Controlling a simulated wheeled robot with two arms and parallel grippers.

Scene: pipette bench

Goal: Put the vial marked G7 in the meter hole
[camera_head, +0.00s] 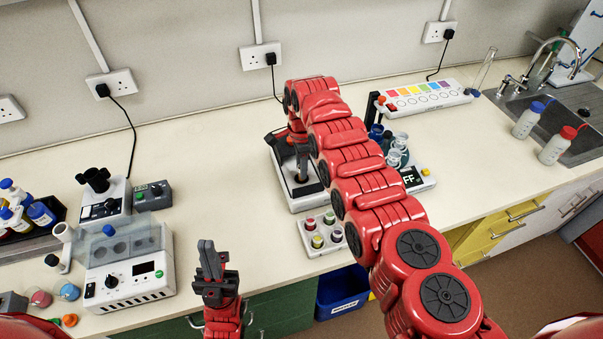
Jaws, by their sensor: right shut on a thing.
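My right gripper (301,158) points down over a white box with a dark top (309,204), its fingers close above a round dark hole in it. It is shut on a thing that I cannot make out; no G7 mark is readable. The box may be the meter. A white rack (305,241) with several colour-capped vials (317,242) stands in front of it, partly beside my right arm. Their marks are too small to read. My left gripper (207,246) is raised near the bench's front edge, apart from everything; I cannot tell if its jaws are open.
At left are a white instrument with a dial (130,281), a microscope-like unit (103,205) and bottles (40,214). Beakers (397,149) and a display unit (412,179) stand beyond my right arm. A colour chart block (425,98) and sink (575,100) are at right. The middle-left bench is clear.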

